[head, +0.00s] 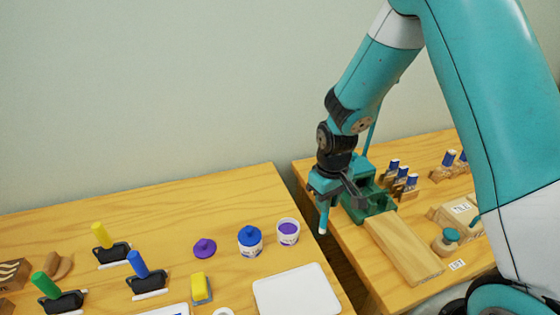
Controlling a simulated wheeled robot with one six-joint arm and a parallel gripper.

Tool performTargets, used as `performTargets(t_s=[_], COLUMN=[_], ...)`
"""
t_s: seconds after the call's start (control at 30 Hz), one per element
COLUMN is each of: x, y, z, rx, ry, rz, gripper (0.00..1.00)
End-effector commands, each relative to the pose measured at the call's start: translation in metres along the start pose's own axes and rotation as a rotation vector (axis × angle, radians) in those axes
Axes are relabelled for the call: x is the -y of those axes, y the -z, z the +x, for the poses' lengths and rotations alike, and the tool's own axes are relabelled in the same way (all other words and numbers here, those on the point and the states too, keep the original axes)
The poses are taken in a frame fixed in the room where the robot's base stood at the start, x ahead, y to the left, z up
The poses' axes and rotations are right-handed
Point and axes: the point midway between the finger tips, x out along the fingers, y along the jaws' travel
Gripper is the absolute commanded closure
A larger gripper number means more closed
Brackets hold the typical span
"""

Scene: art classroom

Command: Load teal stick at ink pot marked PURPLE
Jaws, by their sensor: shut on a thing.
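My gripper (324,191) hangs over the gap between the two tables, shut on the teal stick (323,216). The stick points down, close to upright, with a pale lower end. An open pot with purple ink (288,232) stands on the left table near its right edge, to the left of the stick and apart from it. The writing on its label is too small to read. A purple lid (205,248) lies on the table farther left. A blue-topped pot (250,241) stands between the lid and the open pot.
A white tray (297,290) lies in front of the pots. Yellow, green and blue sticks stand in dark holders (113,255) at left. A green box (368,205), wooden board (403,250) and several blue-topped items occupy the right table. The left table's back is clear.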

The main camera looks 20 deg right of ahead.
Motion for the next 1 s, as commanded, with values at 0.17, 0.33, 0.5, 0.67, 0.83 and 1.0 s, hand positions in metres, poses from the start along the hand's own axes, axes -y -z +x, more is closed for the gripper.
performTargets(t_s=[0.17, 0.33, 0.5, 0.67, 0.83, 1.0], x=[0.039, 0.071, 0.083, 0.083, 0.082, 0.081], y=[0.030, 0.050, 0.057, 0.057, 0.056, 0.056], z=[-0.048, -0.067, -0.069, -0.059, -0.042, -0.023], rx=[0.002, 0.001, 0.001, 0.001, 0.001, 0.001], ry=[0.001, 0.001, 0.001, 0.001, 0.001, 0.001], rz=[-0.505, -0.895, -1.063, -1.077, -1.073, -1.070], gripper=[1.00, 1.00, 1.00, 1.00, 1.00, 1.00])
